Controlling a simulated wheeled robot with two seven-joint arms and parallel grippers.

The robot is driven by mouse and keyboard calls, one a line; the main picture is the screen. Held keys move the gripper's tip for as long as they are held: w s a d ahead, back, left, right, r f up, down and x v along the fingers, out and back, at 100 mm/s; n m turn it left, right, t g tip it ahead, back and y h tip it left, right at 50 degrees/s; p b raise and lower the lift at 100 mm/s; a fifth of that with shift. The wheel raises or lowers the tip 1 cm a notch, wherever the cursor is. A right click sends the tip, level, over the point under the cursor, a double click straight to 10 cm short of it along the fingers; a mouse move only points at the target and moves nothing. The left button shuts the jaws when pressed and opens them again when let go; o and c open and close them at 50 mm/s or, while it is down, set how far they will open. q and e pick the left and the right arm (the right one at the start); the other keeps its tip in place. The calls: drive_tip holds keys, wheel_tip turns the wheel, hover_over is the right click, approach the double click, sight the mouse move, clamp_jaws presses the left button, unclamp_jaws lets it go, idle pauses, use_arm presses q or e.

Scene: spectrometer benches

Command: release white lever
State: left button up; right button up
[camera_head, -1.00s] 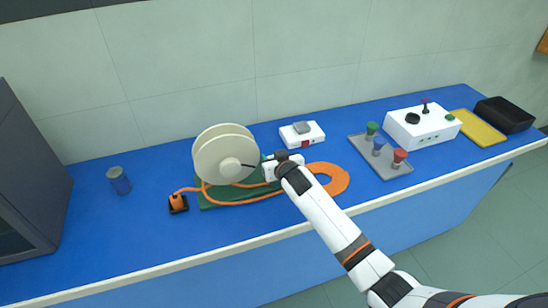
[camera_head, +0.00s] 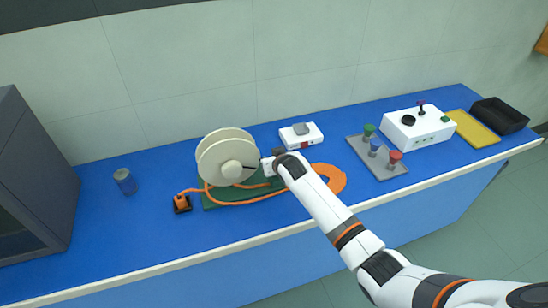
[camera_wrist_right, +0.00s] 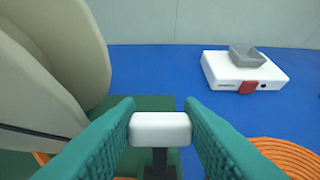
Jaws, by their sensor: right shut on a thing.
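The white lever (camera_wrist_right: 160,128) shows in the right wrist view as a white crossbar on a dark stem, above the green base (camera_wrist_right: 150,104). My right gripper (camera_wrist_right: 160,130) has its teal fingers on both sides of the crossbar and is shut on it. In the head view my right gripper (camera_head: 268,165) is just right of the cream spool (camera_head: 228,158), over the green base; the lever is hard to make out there. The spool also fills the left of the wrist view (camera_wrist_right: 45,60). My left gripper is not in view.
An orange hose (camera_head: 334,178) lies around the base to an orange-and-black piece (camera_head: 182,203). Behind stands a white box with a grey tray and red switch (camera_head: 301,136). Right are a grey tray with coloured knobs (camera_head: 390,171) and a white control box (camera_head: 418,130). A blue can (camera_head: 125,182) stands left.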

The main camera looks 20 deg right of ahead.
drive_tip(key=o, duration=0.6)
drive_tip(key=shift+o, duration=0.5)
drive_tip(key=shift+w+f, duration=0.3)
drive_tip(key=shift+w, duration=0.1)
drive_tip(key=v, duration=1.2)
drive_tip(key=shift+b, duration=0.35)
